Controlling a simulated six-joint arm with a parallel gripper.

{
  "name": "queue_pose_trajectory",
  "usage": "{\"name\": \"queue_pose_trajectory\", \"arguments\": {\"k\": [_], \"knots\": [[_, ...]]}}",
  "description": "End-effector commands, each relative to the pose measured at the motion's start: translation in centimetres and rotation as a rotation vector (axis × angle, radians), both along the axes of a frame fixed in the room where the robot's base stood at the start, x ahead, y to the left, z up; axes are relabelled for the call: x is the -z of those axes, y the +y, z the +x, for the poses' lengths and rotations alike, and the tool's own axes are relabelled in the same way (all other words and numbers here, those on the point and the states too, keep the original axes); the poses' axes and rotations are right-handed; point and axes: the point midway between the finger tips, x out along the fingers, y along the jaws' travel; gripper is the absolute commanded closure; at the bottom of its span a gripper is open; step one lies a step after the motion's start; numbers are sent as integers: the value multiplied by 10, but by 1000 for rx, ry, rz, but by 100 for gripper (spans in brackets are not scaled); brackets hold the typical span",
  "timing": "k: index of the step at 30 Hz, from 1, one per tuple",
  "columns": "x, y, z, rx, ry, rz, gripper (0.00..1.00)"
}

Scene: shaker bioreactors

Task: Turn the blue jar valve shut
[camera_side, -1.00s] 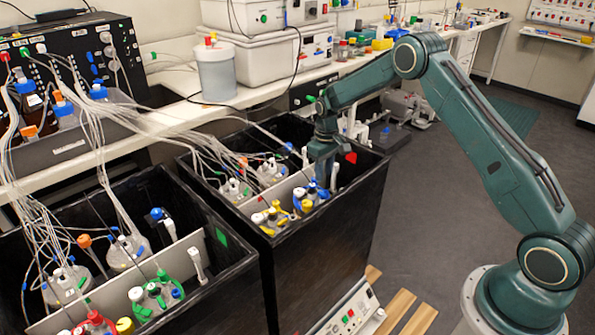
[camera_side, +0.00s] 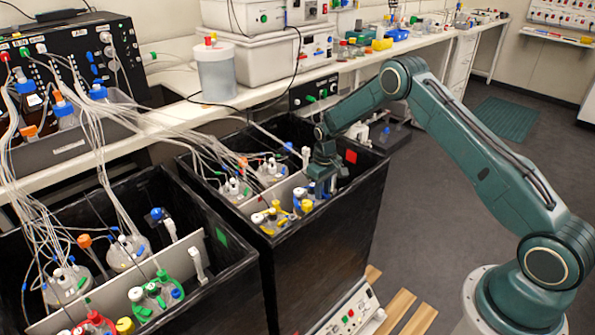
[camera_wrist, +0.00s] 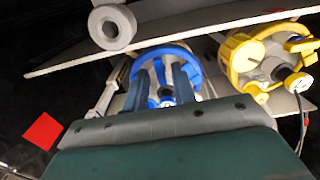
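The blue jar valve (camera_wrist: 165,60) shows in the wrist view as a blue ring-shaped top with a paler centre, straight ahead of my gripper. My gripper (camera_wrist: 161,82) points at it with two dark fingers spread apart. The fingers overlap the near part of the blue top, with blue and white parts visible between them. I cannot tell whether they touch it. In the side view my gripper (camera_side: 322,188) is down inside the right black box, and it hides most of the blue jar.
A yellow-topped jar (camera_wrist: 262,58) stands close to the right of the blue one in the wrist view. A pale divider panel (camera_wrist: 225,24) runs beyond both. The black box (camera_side: 325,240) has walls close around my gripper. Several tubes (camera_side: 195,140) cross the box from the left.

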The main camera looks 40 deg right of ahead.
Motion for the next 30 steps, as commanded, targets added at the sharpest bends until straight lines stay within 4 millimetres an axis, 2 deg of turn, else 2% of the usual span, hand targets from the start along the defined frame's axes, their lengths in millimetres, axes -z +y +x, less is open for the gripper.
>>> {"name": "queue_pose_trajectory", "arguments": {"k": [1, 3, 4, 17, 30], "knots": [[0, 0, 0, 0, 0, 0, 85], [0, 0, 0, 0, 0, 0, 99], [0, 0, 0, 0, 0, 0, 100], [-1, 0, 0, 38, -1, 0, 100], [0, 0, 1, 303, -2, 1, 100]]}}
